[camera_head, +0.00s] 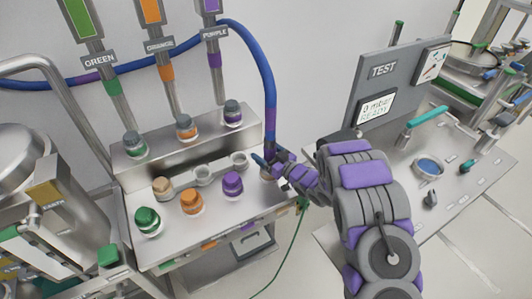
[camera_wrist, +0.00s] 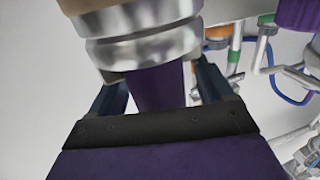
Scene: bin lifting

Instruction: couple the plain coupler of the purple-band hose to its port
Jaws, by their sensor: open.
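The blue hose (camera_head: 268,85) hangs down beside the station, with a purple band (camera_head: 270,120) near its lower end. My gripper (camera_head: 268,160) is at that lower end, right of the cups. In the wrist view, my gripper's fingers (camera_wrist: 160,90) stand apart on either side of a purple section (camera_wrist: 157,88). A ringed metal coupler (camera_wrist: 140,38) is just beyond it. Gaps show between fingers and purple section. The coupler is mostly hidden in the head view. Under the PURPLE sign (camera_head: 215,32), a purple-banded pipe leads down to a grey-topped purple fitting (camera_head: 233,113).
Grey-topped green (camera_head: 135,145) and orange (camera_head: 187,128) fittings share the back ledge. Purple (camera_head: 232,183), orange (camera_head: 191,201), green (camera_head: 147,220) and tan (camera_head: 162,187) caps stand in front. A TEST panel (camera_head: 383,80) rises at right. A green cable (camera_head: 283,257) hangs in front.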

